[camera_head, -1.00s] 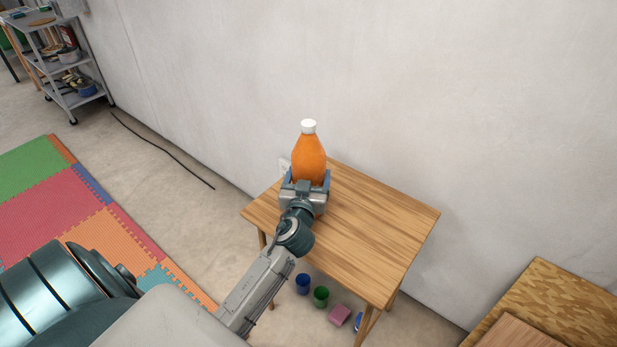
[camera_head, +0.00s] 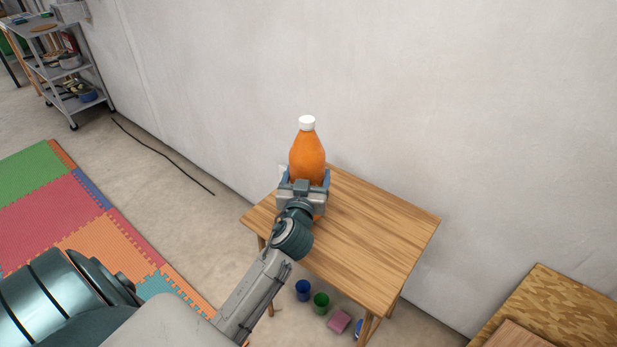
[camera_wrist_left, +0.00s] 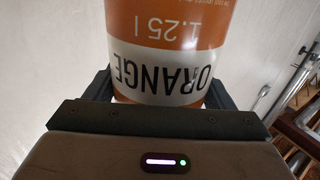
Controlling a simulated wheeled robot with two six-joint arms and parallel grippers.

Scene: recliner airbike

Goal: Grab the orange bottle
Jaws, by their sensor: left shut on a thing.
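The orange bottle (camera_head: 307,155) with a white cap stands upright in my left gripper (camera_head: 308,182), over the left end of the wooden table (camera_head: 375,235). The gripper's fingers are shut on the sides of its lower part. Some of the bottle's lower end shows below the gripper. In the left wrist view the bottle (camera_wrist_left: 172,55) fills the space between the fingers, its label reading "ORANGE" and "1.25 l" upside down. My right gripper is not in view.
A plain wall (camera_head: 430,100) stands close behind the table. Blue (camera_head: 303,290) and green (camera_head: 321,303) cups and a pink block (camera_head: 339,321) lie on the floor below. A shelf cart (camera_head: 75,75) and foam mats (camera_head: 70,220) are at the left. The table's right part is clear.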

